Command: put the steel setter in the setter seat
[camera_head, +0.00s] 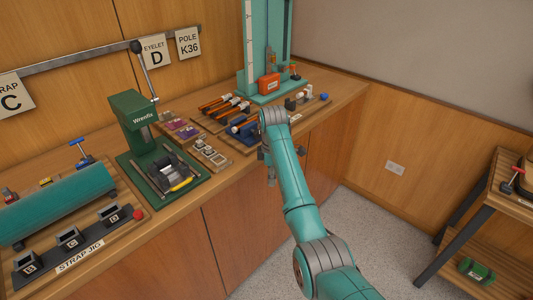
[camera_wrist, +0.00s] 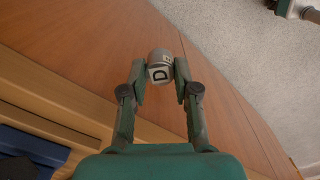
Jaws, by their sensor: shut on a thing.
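My gripper (camera_wrist: 160,78) is shut on a short grey metal cylinder, the steel setter (camera_wrist: 160,58), with a white label reading D. In the head view my gripper (camera_head: 270,173) hangs in front of the bench's front edge, partly hidden by my arm. The setter cannot be made out there. The green Wrenfix press (camera_head: 134,122) stands on the bench to the left, apart from my gripper, with a raised lever and a dark plate on its base. I cannot make out clearly which part is the setter seat.
A strap jig (camera_head: 80,256) with lettered blocks lies at the left. Small trays (camera_head: 208,153) and a rack of orange-and-black tools (camera_head: 222,104) lie between the press and a tall teal stand (camera_head: 264,40). A side table (camera_head: 512,195) stands at the right. The floor between is clear.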

